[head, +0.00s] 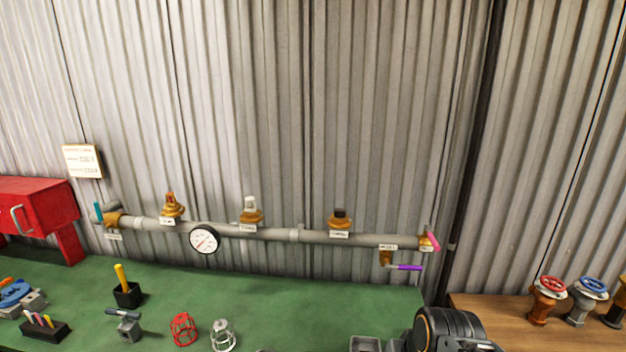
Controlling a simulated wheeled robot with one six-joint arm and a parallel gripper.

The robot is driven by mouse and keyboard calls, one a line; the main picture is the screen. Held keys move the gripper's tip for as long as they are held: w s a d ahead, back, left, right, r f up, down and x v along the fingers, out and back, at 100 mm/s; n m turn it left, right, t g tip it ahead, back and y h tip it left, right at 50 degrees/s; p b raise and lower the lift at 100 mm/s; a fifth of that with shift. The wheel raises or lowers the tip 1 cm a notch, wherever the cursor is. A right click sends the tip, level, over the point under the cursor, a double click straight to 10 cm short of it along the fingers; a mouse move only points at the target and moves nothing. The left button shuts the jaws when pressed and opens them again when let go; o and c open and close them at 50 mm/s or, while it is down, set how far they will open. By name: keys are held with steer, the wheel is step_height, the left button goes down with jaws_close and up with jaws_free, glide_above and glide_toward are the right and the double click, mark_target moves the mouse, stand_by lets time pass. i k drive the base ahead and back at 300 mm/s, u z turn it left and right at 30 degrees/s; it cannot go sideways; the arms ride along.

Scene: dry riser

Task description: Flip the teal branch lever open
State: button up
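The teal lever (98,211) is at the far left end of the grey pipe (270,234), on a brass valve body (114,220). It looks short and stands roughly upright, across the line of the pipe. A small white tag (113,237) hangs below that valve. My gripper is not in view. A dark rounded part with an orange ring at the bottom right looks like part of my arm, far from the teal lever.
A purple lever (408,267) and a pink lever (433,240) are at the pipe's right end. A gauge (204,240) hangs below the pipe. A red box (40,212) stands left of the teal lever. The green bench (270,285) holds tools in front.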

mark_target(97, 206)
steer(key=u, duration=0.15)
steer(key=k, duration=0.45)
steer(key=u, duration=2.15)
steer(key=i, duration=0.8)
steer(key=u, duration=0.4)
steer(key=i, duration=0.75)
steer(key=z, duration=1.05)
steer(key=i, duration=0.75)
steer(key=z, duration=0.85)
steer(key=k, duration=0.5)
steer(key=u, duration=0.65)
